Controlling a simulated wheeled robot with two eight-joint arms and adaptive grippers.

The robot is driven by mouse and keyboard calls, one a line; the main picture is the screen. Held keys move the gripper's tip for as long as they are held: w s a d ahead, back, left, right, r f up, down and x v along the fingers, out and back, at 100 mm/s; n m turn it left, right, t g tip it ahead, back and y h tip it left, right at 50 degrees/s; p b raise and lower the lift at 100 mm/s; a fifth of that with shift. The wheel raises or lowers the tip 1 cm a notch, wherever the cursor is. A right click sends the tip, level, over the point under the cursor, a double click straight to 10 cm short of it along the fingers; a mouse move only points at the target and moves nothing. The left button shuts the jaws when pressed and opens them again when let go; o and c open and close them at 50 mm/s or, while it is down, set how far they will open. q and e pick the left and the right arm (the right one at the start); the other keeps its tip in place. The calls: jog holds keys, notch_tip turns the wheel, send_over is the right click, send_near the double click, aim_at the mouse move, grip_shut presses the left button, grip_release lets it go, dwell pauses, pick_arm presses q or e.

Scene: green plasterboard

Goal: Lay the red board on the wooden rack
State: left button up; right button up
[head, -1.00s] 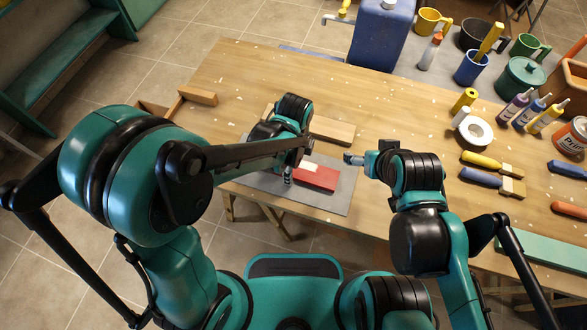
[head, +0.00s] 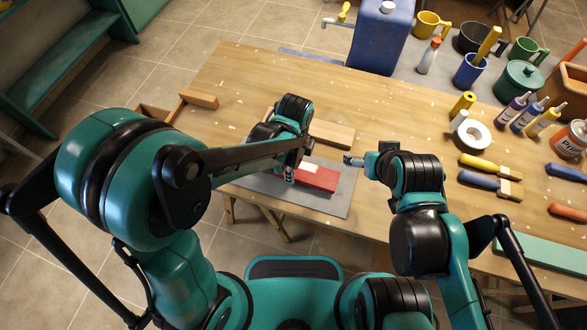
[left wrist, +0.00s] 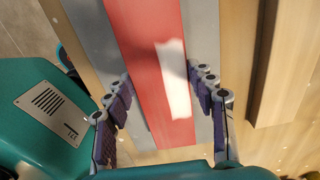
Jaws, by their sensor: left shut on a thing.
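The red board (head: 318,179) shows at the grey mat in the head view, with a white patch on its top. My left gripper (head: 294,167) is shut on it. In the left wrist view the red board (left wrist: 145,60) runs between the two fingers of my left gripper (left wrist: 162,85). Whether the board touches the mat is unclear. A light wooden piece (head: 333,134), perhaps the wooden rack, lies just behind the board, partly hidden by my left arm. My right gripper (head: 354,160) is right of the board, holding nothing visible; its finger gap is unclear.
The grey mat (head: 340,202) lies at the table's front edge. A small wood block (head: 199,98) is at the left. Tape (head: 473,136), brushes (head: 484,166), bottles and pots crowd the right. A blue canister (head: 382,35) stands behind. The wooden table's (head: 240,75) back left is clear.

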pick_arm(q)
jog(key=shift+r+p, duration=1.65)
jog(key=shift+r, duration=0.75)
